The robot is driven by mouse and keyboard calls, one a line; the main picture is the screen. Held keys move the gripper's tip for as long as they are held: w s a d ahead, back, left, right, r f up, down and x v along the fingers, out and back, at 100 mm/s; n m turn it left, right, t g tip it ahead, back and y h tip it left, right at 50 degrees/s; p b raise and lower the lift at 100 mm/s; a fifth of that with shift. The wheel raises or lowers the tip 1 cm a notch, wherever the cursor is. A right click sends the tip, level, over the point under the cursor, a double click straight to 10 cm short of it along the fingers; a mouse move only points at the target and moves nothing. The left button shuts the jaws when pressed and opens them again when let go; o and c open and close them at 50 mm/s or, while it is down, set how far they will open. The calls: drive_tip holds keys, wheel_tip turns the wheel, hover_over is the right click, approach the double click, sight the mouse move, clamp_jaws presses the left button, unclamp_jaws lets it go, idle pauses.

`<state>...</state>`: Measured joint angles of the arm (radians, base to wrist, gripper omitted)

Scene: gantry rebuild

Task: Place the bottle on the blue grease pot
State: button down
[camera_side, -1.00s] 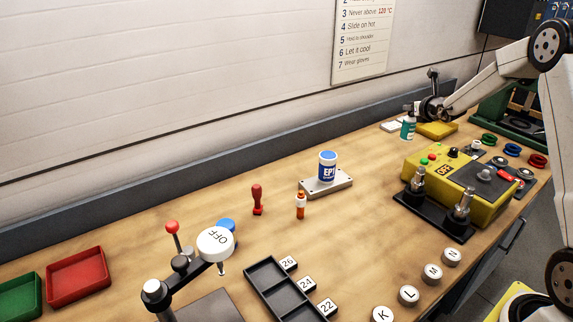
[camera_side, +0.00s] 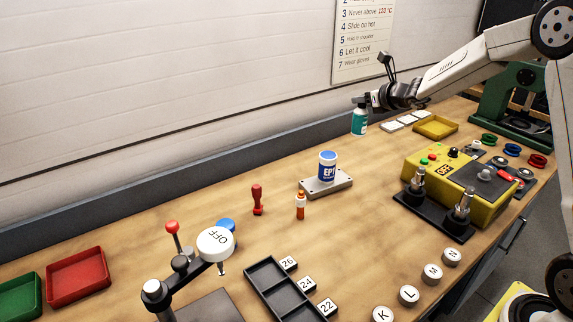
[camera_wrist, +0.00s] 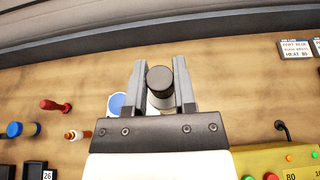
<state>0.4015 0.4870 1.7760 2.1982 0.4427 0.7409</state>
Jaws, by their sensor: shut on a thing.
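The bottle (camera_side: 359,123) is teal with a white band and a dark cap, and hangs upright in the air in the side view. My gripper (camera_side: 366,101) is shut on its cap end. In the wrist view the dark cap (camera_wrist: 160,79) sits between the two fingers of my gripper (camera_wrist: 160,88), seen from above. The blue grease pot (camera_side: 327,170) is a white and blue jar with a blue lid, standing on a grey metal plate (camera_side: 340,188). It is left of and below the bottle in the side view. In the wrist view its blue lid (camera_wrist: 116,104) shows partly behind the left finger.
A red stamp (camera_side: 257,200) and an orange bottle (camera_side: 300,206) stand left of the plate. A yellow control box (camera_side: 450,190) stands to the right. A yellow tray (camera_side: 437,127) and white tiles (camera_side: 408,121) lie at the back right.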

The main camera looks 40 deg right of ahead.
drive_tip(key=a+r+n+y, duration=0.3)
drive_tip(key=a+n+y, duration=0.1)
drive_tip(key=a, duration=0.9)
drive_tip(key=s+a+n+g+y, duration=0.2)
drive_tip(key=s+a, duration=0.3)
drive_tip(key=a, duration=0.3)
drive_tip(key=s+a+r+n+g+y, duration=0.1)
drive_tip(key=s+a+n+g+y, duration=0.2)
drive_tip(key=a, duration=0.6)
drive_tip(key=s+a+r+n+g+y, duration=0.1)
drive_tip(key=s+a+n+g+y, duration=0.1)
drive_tip(key=s+a, duration=0.6)
drive_tip(key=shift+a+r+n+y, duration=0.2)
drive_tip(key=shift+a+n+y, duration=0.45)
drive_tip(key=shift+n, duration=0.25)
drive_tip(key=shift+w+d+g, duration=0.1)
drive_tip(key=shift+g, duration=0.2)
drive_tip(key=w+a+f, duration=0.4)
drive_tip(key=w+f, duration=0.5)
drive_tip(key=w, duration=0.3)
drive_tip(key=shift+w+a+f, duration=0.15)
drive_tip(key=shift+w+a, duration=0.1)
drive_tip(key=shift+a, duration=0.15)
drive_tip(key=shift+f, duration=0.1)
